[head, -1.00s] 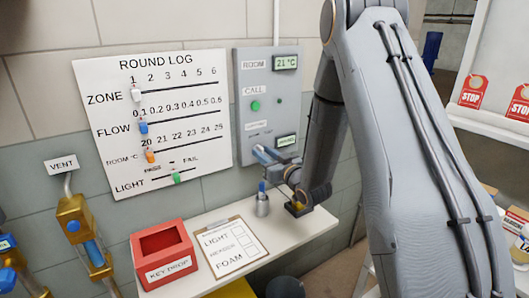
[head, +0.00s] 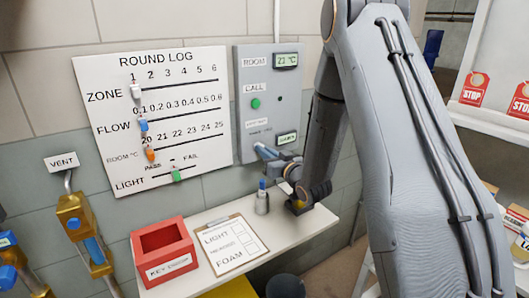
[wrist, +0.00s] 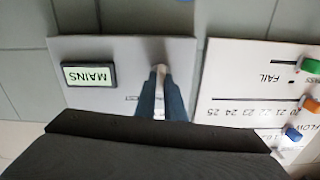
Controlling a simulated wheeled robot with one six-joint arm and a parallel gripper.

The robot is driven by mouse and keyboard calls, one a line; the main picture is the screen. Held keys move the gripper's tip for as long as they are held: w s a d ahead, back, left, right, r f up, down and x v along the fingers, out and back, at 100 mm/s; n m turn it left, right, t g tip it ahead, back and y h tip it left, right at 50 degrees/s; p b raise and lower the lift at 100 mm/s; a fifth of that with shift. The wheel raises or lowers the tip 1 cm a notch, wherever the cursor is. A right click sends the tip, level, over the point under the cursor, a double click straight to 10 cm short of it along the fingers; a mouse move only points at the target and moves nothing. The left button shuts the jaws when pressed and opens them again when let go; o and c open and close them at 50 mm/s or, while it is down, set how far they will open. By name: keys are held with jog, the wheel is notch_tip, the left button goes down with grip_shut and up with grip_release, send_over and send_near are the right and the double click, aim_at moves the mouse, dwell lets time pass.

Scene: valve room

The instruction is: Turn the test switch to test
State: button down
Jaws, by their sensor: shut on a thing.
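The grey wall panel (head: 243,95) carries the test switch low on its face. My gripper (head: 259,149) reaches in from the right and its blue fingers are at the panel just below a small white label (head: 257,125). In the wrist view my gripper (wrist: 160,82) is shut on a small pale piece, the test switch (wrist: 160,80), with a finger on each side. The fingers hide most of the switch in the head view, so its angle is unclear. A lit display (wrist: 89,75) beside it reads MAINS, upside down in the wrist view; it also shows in the head view (head: 287,138).
The round log board (head: 205,150) with coloured sliders hangs left of the panel. Below, a shelf (head: 190,284) bears a red key drop box (head: 165,248), a clipboard (head: 230,243) and a small grey cup (head: 262,205) close under my gripper.

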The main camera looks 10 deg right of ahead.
jog(key=m, duration=1)
jog(key=shift+d+f, duration=0.1)
jog(key=shift+d, duration=0.05)
jog(key=shift+m, duration=0.4)
jog(key=c, duration=1.8)
grip_release()
jog(key=shift+c, duration=0.2)
jog(key=b+v, duration=0.2)
jog(key=v, duration=0.5)
jog(key=shift+s+b, duration=0.3)
jog(key=shift+s, duration=0.05)
jog(key=shift+d, duration=0.1)
